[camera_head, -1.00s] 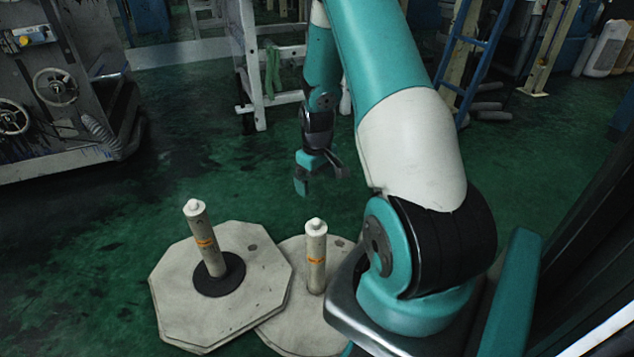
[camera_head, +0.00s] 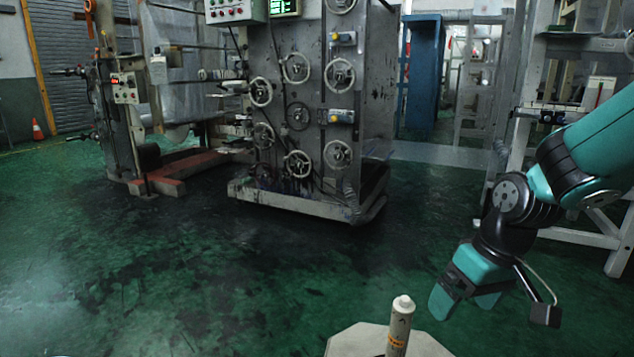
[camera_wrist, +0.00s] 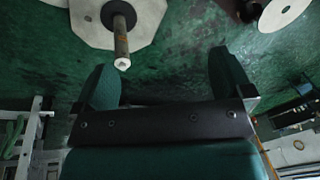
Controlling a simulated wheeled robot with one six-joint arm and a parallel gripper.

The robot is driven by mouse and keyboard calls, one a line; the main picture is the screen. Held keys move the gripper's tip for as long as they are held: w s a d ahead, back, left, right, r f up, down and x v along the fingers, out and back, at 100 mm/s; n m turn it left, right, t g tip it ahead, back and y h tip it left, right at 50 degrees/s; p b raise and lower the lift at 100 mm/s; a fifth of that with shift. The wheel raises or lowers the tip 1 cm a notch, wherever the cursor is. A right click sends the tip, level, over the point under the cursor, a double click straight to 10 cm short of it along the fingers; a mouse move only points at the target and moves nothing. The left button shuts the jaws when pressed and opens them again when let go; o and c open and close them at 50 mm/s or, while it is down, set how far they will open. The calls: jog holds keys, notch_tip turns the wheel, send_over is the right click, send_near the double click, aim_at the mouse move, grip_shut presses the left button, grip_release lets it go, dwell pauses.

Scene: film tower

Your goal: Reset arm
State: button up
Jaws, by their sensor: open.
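My gripper (camera_head: 468,299) hangs at the right of the head view with its teal fingers pointing down. Its two fingers also show spread wide in the wrist view (camera_wrist: 163,82), with only green floor between them. It is open and empty. My arm is bent and comes in from the right edge of the head view. A pale post (camera_head: 400,325) on an octagonal plate (camera_head: 352,343) stands below and left of the gripper. The post also shows in the wrist view (camera_wrist: 121,42), apart from the fingers.
A large machine with handwheels (camera_head: 300,105) stands at the back centre. A white frame (camera_head: 520,150) stands at the right behind my arm. A blue cabinet (camera_head: 422,75) and an orange cone (camera_head: 37,130) are farther back. The green floor at left front is clear.

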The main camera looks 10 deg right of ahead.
jog(key=s+a+r+n+g+y, duration=0.15)
jog(key=s+a+r+n, duration=0.4)
jog(key=s+a, duration=0.85)
notch_tip(320, 180, up, 33)
jog(key=s+d+m+p, duration=0.1)
jog(key=p, duration=2.9)
jog(key=shift+d+f+p, duration=0.15)
jog(key=shift+d+p, duration=0.15)
jog(key=shift+p, duration=0.1)
